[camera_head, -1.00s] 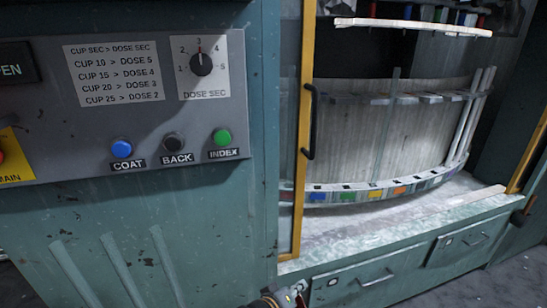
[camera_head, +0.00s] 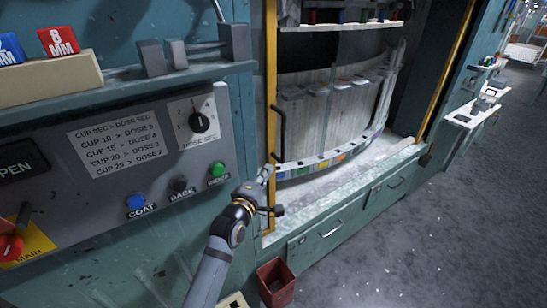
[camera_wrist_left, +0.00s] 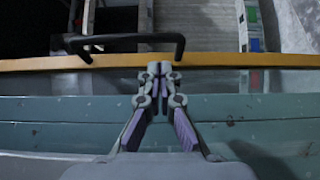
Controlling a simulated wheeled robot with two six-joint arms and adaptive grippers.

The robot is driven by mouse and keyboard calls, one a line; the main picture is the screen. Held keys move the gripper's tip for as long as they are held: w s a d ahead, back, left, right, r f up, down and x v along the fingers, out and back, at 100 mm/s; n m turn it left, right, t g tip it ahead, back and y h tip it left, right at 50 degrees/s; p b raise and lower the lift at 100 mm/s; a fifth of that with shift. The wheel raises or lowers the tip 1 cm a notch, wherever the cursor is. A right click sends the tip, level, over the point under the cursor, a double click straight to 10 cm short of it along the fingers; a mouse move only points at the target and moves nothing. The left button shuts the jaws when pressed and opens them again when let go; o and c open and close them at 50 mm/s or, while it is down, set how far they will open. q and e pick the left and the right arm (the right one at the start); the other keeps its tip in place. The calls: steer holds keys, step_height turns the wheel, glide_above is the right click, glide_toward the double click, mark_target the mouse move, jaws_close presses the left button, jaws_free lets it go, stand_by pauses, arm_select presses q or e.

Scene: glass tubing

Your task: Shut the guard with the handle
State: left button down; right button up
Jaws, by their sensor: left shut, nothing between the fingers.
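The guard's yellow edge post (camera_head: 271,60) stands upright at the left side of the machine opening. Its black handle (camera_head: 282,135) is a bracket-shaped bar on that post. The opening to the right of the post is uncovered. My left gripper (camera_head: 267,172) is shut and empty, just below the handle and close to the post. In the left wrist view the shut fingertips (camera_wrist_left: 160,70) point at the yellow post (camera_wrist_left: 215,60), with the black handle (camera_wrist_left: 125,39) just beyond and to the left. I cannot tell whether they touch the post. My right gripper is not in view.
Inside the opening is a curved grey rack (camera_head: 335,115) with coloured tags. The control panel (camera_head: 110,150) with knob and buttons is left of my arm. A red bin (camera_head: 276,283) stands on the floor below. The floor (camera_head: 440,240) at right is clear.

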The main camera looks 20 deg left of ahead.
arm_select(q)
steer(key=w+p, duration=0.1)
steer(key=w, duration=0.5)
steer(key=shift+w+d, duration=0.15)
steer(key=shift+d, duration=0.05)
